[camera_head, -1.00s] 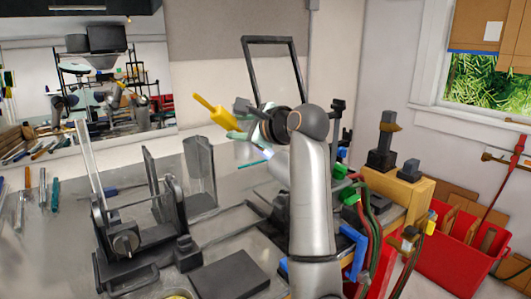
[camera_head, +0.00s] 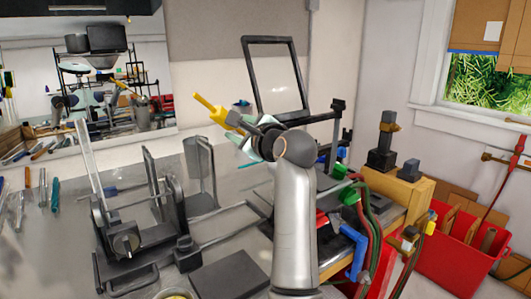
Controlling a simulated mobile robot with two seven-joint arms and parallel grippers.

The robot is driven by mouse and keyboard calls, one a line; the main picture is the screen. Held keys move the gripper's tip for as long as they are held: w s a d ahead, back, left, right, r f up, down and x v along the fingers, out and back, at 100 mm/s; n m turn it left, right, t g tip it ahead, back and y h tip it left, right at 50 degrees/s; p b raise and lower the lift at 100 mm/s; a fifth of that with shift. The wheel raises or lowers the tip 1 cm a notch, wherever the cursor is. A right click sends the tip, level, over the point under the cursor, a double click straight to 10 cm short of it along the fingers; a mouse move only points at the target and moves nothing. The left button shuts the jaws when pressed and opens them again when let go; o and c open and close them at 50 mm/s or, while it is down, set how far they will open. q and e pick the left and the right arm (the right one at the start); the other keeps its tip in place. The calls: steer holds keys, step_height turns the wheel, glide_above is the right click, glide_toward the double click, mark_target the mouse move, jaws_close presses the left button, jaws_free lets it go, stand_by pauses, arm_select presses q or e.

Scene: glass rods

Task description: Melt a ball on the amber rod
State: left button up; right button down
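My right gripper (camera_head: 238,138) is at the centre of the view, raised above the bench, with its pale green fingers pointing up and left. A yellow piece (camera_head: 217,114) with a narrow tip slants up and left from beside the fingers. I cannot tell whether the fingers grip it or only overlap it. Several slim rods lie at the far left of the bench; one narrow brownish-amber rod (camera_head: 28,178) is among them, too small to identify surely. My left gripper is out of direct view. No melted ball or flame can be made out.
A dark metal stand with upright plates (camera_head: 125,240) occupies the left middle of the grey bench. A dark flat block (camera_head: 230,274) lies in front. A black frame (camera_head: 272,80) stands behind my gripper. Hoses (camera_head: 372,215) hang at the bench's right, beside a red bin (camera_head: 465,240).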

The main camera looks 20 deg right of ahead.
step_height(320, 180, up, 11)
steer(key=p, duration=0.1)
stand_by(0.7)
